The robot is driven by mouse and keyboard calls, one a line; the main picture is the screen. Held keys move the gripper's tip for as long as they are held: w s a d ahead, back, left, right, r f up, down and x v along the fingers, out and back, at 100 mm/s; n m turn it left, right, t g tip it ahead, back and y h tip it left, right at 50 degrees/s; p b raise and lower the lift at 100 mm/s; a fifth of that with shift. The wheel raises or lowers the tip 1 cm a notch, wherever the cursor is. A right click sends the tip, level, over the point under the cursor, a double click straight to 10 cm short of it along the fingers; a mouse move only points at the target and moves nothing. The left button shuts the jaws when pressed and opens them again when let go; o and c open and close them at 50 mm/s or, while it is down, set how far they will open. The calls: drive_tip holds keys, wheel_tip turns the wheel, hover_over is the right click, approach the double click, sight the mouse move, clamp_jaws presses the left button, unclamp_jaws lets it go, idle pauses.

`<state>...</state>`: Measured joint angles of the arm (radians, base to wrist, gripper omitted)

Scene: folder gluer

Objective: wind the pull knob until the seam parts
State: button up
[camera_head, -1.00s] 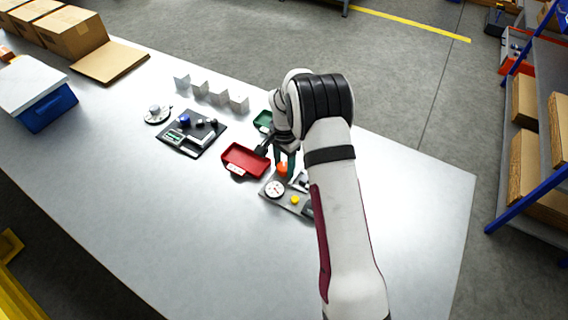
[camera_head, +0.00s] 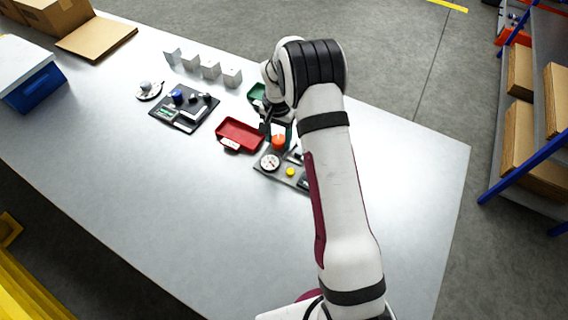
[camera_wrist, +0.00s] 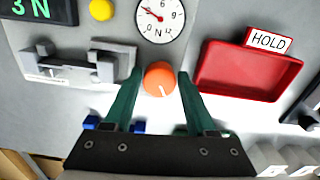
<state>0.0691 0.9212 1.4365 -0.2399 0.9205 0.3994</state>
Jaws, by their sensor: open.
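The orange pull knob (camera_wrist: 160,78), with a small white index line, stands on the grey tester plate; it also shows in the head view (camera_head: 278,142). My gripper (camera_wrist: 158,82) is open, its two green fingers on either side of the knob, with a slight gap visible at least on the left. In the head view my gripper (camera_head: 278,133) is over the knob. A round dial (camera_wrist: 160,18) with a red needle and a green readout (camera_wrist: 30,9) showing "3 N" are on the plate. A grey clamp fixture (camera_wrist: 80,62) lies left of the knob. I cannot make out the seam.
A yellow button (camera_wrist: 101,9) is near the dial. A red tray (camera_wrist: 240,75) marked HOLD lies close right of the knob. A green tray (camera_head: 257,93), white blocks (camera_head: 210,69) and a dark tool board (camera_head: 184,108) are nearby. The front table is clear.

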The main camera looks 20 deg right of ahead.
sight(278, 139)
drive_tip(key=n, duration=0.5)
drive_tip(key=shift+d, duration=0.2)
drive_tip(key=n, duration=1)
drive_tip(key=shift+n, duration=0.4)
drive_tip(key=n, duration=1)
drive_tip(key=shift+a, duration=0.1)
wheel_tip(278, 139, up, 16)
drive_tip(key=r, duration=0.1)
drive_tip(key=s+a+r+m, duration=0.2)
drive_tip(key=s+m, duration=0.4)
drive_tip(key=s, duration=0.2)
drive_tip(key=s+a+r+m+y, duration=0.1)
drive_tip(key=s+r+m, duration=0.1)
drive_tip(key=s+m, duration=0.4)
drive_tip(key=s+a+r+m, duration=0.2)
drive_tip(key=s+m, duration=0.3)
drive_tip(key=s, duration=0.7)
drive_tip(key=shift+s+a+m, duration=0.25)
drive_tip(key=shift+a+m, duration=0.1)
drive_tip(key=shift+m, duration=0.05)
